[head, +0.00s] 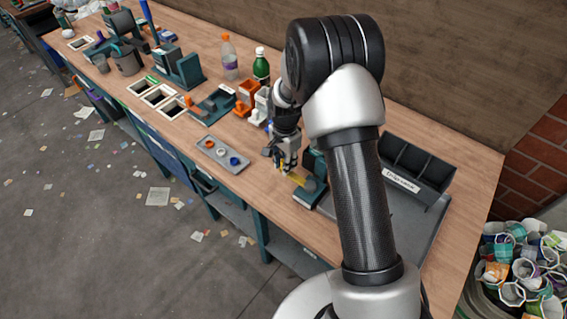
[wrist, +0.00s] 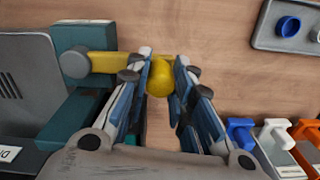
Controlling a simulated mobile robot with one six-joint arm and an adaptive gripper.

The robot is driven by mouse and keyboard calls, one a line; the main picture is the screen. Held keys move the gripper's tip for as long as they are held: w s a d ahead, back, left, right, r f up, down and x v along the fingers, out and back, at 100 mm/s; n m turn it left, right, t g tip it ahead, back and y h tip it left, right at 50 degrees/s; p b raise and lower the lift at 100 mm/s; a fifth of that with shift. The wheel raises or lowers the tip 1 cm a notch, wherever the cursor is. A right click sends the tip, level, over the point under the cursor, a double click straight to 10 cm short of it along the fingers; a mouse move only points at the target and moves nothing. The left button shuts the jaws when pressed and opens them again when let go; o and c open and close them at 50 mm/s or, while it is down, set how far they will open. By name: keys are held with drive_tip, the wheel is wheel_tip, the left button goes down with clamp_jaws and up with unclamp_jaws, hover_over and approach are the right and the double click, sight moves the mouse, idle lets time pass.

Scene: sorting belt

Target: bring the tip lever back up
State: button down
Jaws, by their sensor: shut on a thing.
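The yellow tip lever (wrist: 104,62) is pivoted on a teal block (wrist: 70,115) at the left of the wrist view. It sticks out sideways from the block and ends in a round yellow knob (wrist: 159,80). My gripper (wrist: 164,66) is shut on the knob end, with one finger on each side. In the head view, my gripper (head: 286,168) is at the end of the lever (head: 299,181), beside the teal block (head: 309,194). My arm hides part of the block there, and the lever's exact tilt is hard to tell.
A grey tray with round caps (head: 222,154) lies left of my gripper. Orange and white holders (head: 247,97) and two bottles (head: 230,58) stand behind it. A dark divided bin (head: 415,165) is at the right. Bare bench lies between the cap tray and the lever.

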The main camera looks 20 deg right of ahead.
drive_tip(key=shift+w+r, duration=0.1)
drive_tip(key=c, duration=1.4)
unclamp_jaws()
drive_tip(key=shift+o, duration=0.2)
wheel_tip(320, 180, up, 12)
